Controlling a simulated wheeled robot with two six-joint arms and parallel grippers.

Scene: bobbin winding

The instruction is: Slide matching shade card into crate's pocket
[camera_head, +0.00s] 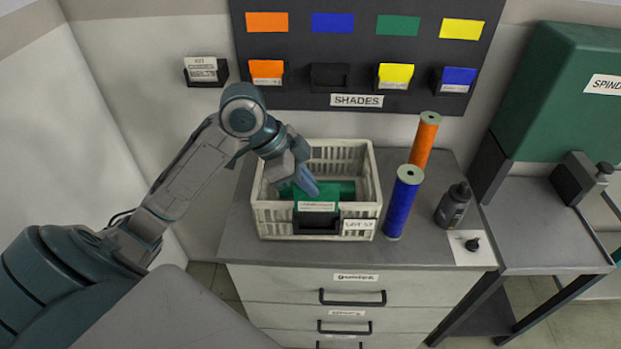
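A white slatted crate (374,185) stands on the grey counter. A dark pocket (316,223) is on its front wall, beside a white label (357,225). A green shade card (316,196) with a white strip is upright at the pocket, its lower part hidden by the pocket. My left gripper (306,190) is at the card's upper edge, reaching over the crate. Its fingers look close together on the card, but the grip is partly hidden. A green bobbin (346,188) lies inside the crate behind the card. My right gripper is not in view.
Blue (402,203) and orange (425,140) bobbins stand right of the crate, near a dark bottle (453,206). The shades board (355,104) on the wall holds orange, yellow and blue cards; one holder (329,77) is empty. A green machine (560,95) stands at right.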

